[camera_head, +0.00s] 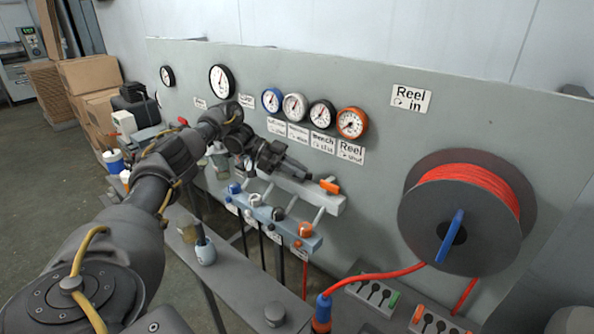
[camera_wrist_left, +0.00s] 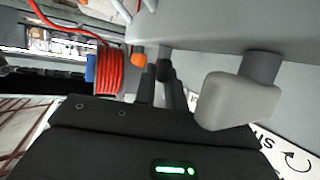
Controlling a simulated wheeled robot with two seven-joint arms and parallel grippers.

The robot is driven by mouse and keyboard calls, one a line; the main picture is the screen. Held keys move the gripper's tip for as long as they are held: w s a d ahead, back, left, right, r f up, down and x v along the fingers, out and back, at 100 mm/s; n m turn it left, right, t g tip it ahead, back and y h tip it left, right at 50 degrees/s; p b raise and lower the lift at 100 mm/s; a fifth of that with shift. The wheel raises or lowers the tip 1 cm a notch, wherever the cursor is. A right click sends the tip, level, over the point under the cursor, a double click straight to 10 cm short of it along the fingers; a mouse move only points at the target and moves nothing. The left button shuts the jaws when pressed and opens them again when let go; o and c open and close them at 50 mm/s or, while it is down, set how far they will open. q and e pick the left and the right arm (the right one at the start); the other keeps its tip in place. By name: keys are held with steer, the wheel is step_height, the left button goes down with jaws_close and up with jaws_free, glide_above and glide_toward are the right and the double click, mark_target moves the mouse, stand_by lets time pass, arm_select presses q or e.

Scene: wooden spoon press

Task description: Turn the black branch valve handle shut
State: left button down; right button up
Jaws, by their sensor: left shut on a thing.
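My left gripper (camera_head: 297,170) reaches in front of the light grey upper manifold (camera_head: 325,202), just left of the orange valve handle (camera_head: 330,187). It is shut on the black branch valve handle, which its fingers and wrist hide in the head view. In the left wrist view, the dark fingers (camera_wrist_left: 160,82) come together at the manifold's face. The orange handle (camera_wrist_left: 138,58) shows beyond them, and a pale grey-white handle (camera_wrist_left: 238,100) stands close on the right. The black handle's exact angle cannot be told. My right gripper is not in view.
A lower manifold with blue, white, black and orange (camera_head: 305,230) fittings and hanging hoses sits below. A black-rimmed gauge (camera_head: 322,113) and others line the panel above. A red hose reel (camera_head: 467,212) stands at right. A grey bottle (camera_head: 205,250) stands on the bench at front.

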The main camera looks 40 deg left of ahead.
arm_select(q)
steer(key=c, duration=1.5)
jaws_free()
steer(key=shift+d+f, duration=0.1)
steer(key=shift+o, duration=0.2)
steer(key=shift+a, duration=0.2)
steer(key=shift+b+v, duration=0.65)
steer(key=shift+v, duration=1.75)
steer(key=shift+p+v, duration=0.35)
steer(key=shift+v, duration=2.6)
steer(key=shift+d, duration=0.15)
